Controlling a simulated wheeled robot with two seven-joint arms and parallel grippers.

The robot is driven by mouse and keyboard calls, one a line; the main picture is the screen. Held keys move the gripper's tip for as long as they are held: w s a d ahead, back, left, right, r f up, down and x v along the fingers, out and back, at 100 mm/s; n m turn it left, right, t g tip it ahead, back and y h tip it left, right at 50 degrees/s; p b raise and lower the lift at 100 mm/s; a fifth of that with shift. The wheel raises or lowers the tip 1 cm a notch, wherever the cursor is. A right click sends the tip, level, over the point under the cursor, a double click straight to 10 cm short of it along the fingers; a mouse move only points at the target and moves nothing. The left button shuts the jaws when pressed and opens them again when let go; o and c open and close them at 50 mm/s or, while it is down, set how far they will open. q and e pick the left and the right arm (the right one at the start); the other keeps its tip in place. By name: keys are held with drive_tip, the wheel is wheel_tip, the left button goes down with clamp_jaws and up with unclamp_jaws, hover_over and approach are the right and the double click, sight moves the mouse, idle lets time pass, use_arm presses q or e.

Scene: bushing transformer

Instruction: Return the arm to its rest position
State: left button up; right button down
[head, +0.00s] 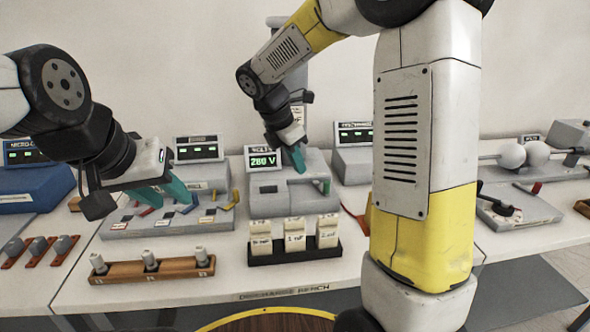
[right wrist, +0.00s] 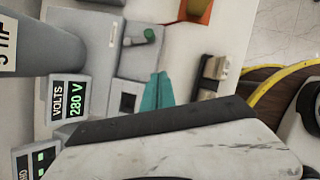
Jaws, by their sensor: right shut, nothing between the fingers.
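My right gripper (head: 299,158) is shut and empty, its teal fingers pointing down in front of the grey unit (head: 268,188) with the 280 V display (head: 263,161). In the right wrist view its fingers (right wrist: 157,92) lie together over that unit, with nothing between them. I cannot tell whether they touch it. My right arm (head: 425,140) rises at the right and bends back over the bench. My left gripper (head: 166,195) hangs at the left over a grey panel with coloured levers (head: 215,215), its two teal fingers apart and nothing seen between them.
A black rack (head: 295,257) with three labelled cream blocks stands near the bench's front edge. A wooden rack (head: 155,270) with three white-topped pieces is to its left. A blue instrument (head: 35,186) stands far left. A lever device (head: 518,208) and white spheres (head: 512,155) are at right.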

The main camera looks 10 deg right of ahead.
drive_tip(key=shift+a+r, duration=0.1)
drive_tip(key=shift+r, duration=0.15)
